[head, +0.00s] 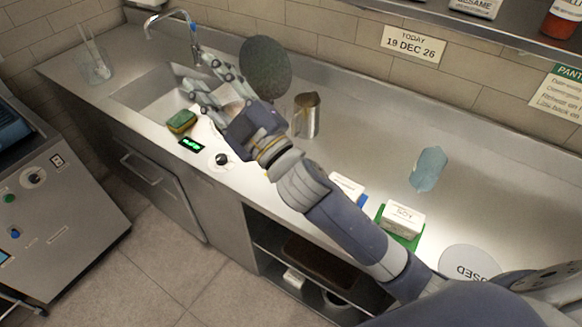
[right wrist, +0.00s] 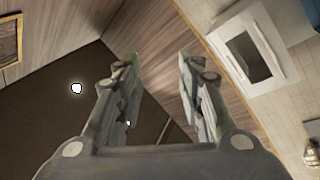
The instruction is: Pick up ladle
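I cannot make out a ladle in either view. My right gripper (head: 199,73) is over the sink end of the steel counter, its fingers pointing toward the tap. In the right wrist view the right gripper (right wrist: 159,62) has its two fingers well apart with nothing between them. A dark speckled oval (head: 265,68) shows beside the right gripper in the head view; I cannot tell what it is. A steel jug (head: 308,115) stands on the counter to the right of the gripper. My left gripper is not in view.
The sink (head: 150,92) and tap (head: 180,14) are at the left, with a glass holding thin rods (head: 96,65). A sponge (head: 182,121) lies at the front edge. Labelled boxes (head: 403,216) and a blue cloth-like item (head: 428,168) are to the right.

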